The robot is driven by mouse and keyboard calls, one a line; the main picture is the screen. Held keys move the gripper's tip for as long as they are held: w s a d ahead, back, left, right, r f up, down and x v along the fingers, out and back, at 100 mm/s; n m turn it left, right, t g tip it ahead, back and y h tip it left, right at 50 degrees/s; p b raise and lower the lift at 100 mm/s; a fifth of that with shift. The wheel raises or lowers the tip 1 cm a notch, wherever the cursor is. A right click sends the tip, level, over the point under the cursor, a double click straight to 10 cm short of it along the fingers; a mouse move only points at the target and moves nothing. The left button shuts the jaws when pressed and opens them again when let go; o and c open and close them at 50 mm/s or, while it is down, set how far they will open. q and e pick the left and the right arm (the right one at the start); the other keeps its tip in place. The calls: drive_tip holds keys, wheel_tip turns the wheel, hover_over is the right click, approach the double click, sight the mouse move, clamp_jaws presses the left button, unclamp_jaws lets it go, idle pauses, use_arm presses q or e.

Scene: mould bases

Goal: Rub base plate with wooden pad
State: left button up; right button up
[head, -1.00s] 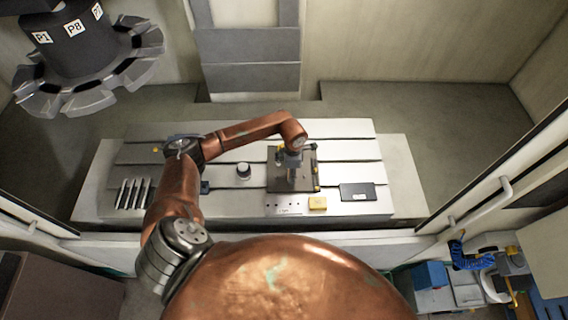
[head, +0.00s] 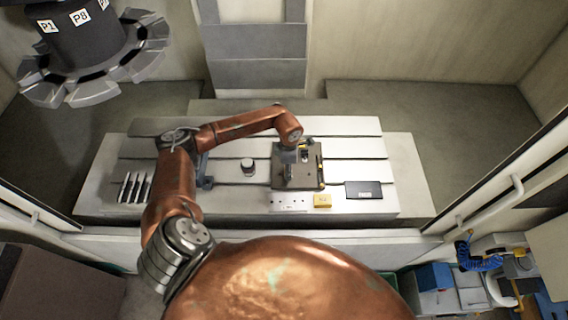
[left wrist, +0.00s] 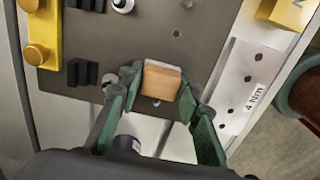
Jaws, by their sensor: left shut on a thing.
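The dark base plate (head: 310,178) lies flat on the slotted machine table (head: 235,210); it also fills much of the left wrist view (left wrist: 75,50). My left gripper (head: 288,172) is over the left part of the plate. In the left wrist view, its green-padded fingers (left wrist: 160,88) are shut on the small wooden pad (left wrist: 162,82). The pad is at the plate's surface near one edge; I cannot tell whether it touches. The fingers hide the pad's sides. My right gripper is not in view.
A yellow block (head: 322,201) and a black device (head: 364,190) lie in front of and right of the plate. A round knob-like piece (head: 248,166) stands left of it. Several dark bars (head: 134,187) lie at far left. A tool carousel (head: 95,60) hangs upper left.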

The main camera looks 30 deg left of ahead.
use_arm(q)
drive_tip(key=shift+s+a, duration=0.3)
drive_tip(key=shift+a, duration=0.15)
wheel_tip(320, 180, up, 3)
drive_tip(key=shift+f+p, duration=0.1)
drive_tip(key=shift+p, duration=0.4)
wheel_tip(320, 180, up, 2)
drive_tip(key=shift+w+d+r+p, duration=0.1)
drive_tip(key=shift+p, duration=0.4)
drive_tip(key=shift+r+p, duration=0.3)
drive_tip(key=shift+r, duration=0.45)
drive_tip(key=shift+r+p, duration=0.4)
drive_tip(key=shift+r, duration=0.45)
